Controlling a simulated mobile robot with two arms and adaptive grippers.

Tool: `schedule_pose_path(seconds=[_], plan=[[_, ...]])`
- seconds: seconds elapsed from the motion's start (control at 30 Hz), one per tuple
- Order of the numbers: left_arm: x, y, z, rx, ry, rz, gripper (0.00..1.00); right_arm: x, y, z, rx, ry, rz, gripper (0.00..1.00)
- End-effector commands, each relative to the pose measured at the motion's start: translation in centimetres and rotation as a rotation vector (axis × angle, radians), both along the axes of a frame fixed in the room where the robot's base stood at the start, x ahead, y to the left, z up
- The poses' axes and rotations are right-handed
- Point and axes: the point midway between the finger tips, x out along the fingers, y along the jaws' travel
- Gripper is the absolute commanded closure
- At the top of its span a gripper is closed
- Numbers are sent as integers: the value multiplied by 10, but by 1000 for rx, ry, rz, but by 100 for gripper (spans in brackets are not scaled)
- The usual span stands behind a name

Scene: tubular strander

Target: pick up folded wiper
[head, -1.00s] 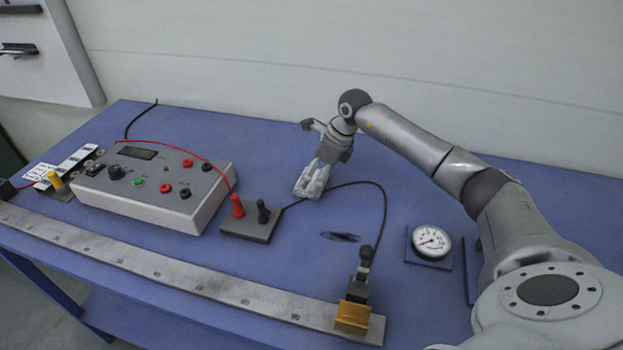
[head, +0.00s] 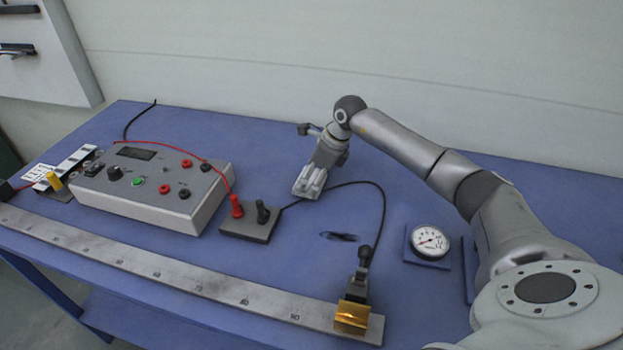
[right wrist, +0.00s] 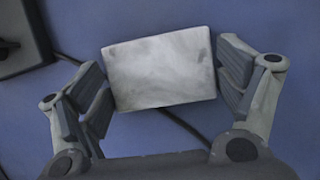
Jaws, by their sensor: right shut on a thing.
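The folded wiper is a pale grey, smudged rectangular pad (right wrist: 160,68) between the fingers of my right gripper (right wrist: 163,85) in the right wrist view. Both finger pads touch its sides. In the head view my right gripper (head: 311,182) points down over the blue table, behind the small terminal block. The wiper there is hard to tell apart from the light fingers. Whether it rests on the table or is just above it cannot be told. My left gripper is not in view.
A grey meter box (head: 150,190) with red leads stands at left. A terminal block (head: 250,222) is close in front of the gripper. A black cable (head: 345,185) runs just beside it. A long ruler (head: 160,275) lies along the front edge, and a round gauge (head: 430,241) sits at right.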

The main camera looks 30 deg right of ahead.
Motion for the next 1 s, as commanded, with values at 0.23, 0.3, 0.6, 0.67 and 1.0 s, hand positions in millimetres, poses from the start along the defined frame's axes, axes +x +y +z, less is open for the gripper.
schedule_pose_path(seconds=[0.23,0.3,0.6,0.67,1.0], plan=[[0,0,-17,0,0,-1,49,1,-1,28,-2,-7,1,35],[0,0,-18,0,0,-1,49,-4,13,44,-2,-8,6,35],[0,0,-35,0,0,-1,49,-29,76,100,-1,-6,8,35],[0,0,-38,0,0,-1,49,-34,89,106,-1,-6,7,35],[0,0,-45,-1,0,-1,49,-50,128,127,0,-2,1,35]])
